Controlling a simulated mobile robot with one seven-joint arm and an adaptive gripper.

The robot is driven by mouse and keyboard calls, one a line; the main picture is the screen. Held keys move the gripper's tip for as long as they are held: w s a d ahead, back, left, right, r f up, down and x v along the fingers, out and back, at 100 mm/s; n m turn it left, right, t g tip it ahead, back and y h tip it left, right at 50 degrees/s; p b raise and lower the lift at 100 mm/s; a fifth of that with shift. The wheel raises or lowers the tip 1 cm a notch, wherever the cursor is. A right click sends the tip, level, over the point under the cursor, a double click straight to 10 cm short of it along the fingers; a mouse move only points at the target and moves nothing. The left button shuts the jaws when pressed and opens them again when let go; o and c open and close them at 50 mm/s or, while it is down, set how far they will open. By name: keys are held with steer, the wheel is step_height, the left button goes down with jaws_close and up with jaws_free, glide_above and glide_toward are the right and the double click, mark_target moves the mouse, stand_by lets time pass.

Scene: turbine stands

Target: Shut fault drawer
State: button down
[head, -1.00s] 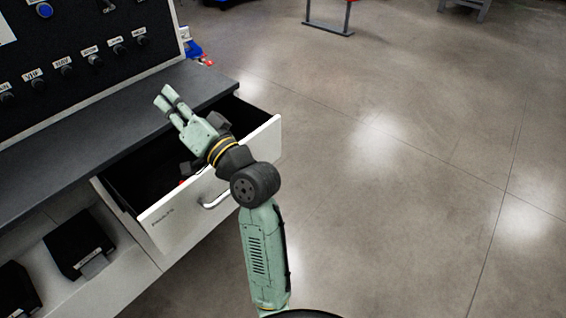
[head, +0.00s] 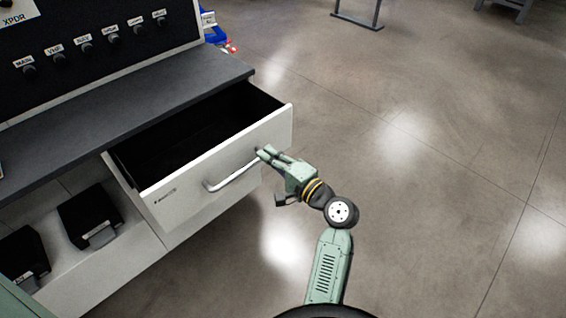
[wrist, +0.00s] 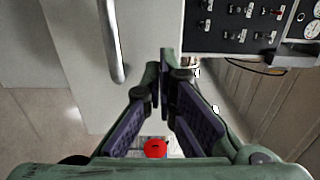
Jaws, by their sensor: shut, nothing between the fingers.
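The fault drawer (head: 185,213) stands pulled out of the bench in the head view. It has a white front, a dark and seemingly empty inside, and a small label too small to read. Its silver bar handle (head: 231,175) runs across the front; it also shows in the wrist view (wrist: 112,42). My gripper (head: 264,153) is outside the drawer, in front of its white face near the right end of the handle. In the wrist view my gripper (wrist: 160,68) has its fingertips together, empty, to the right of the handle. I cannot tell whether they touch the front.
The dark bench top (head: 130,95) lies above the drawer, with a black switch panel (head: 90,70) behind it. Two black bins (head: 88,217) stand on the shelf at lower left. A red round thing (wrist: 155,148) shows between the finger bases. Open floor lies to the right.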

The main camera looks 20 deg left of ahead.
mark_target(248, 140)
steer(key=shift+p+x, duration=0.5)
steer(key=shift+x, duration=2.15)
steer(key=b+x, duration=0.2)
steer(key=x, duration=1.8)
steer(key=shift+r+b, duration=0.2)
steer(key=shift+b, duration=0.2)
steer(key=shift+w+r, duration=0.1)
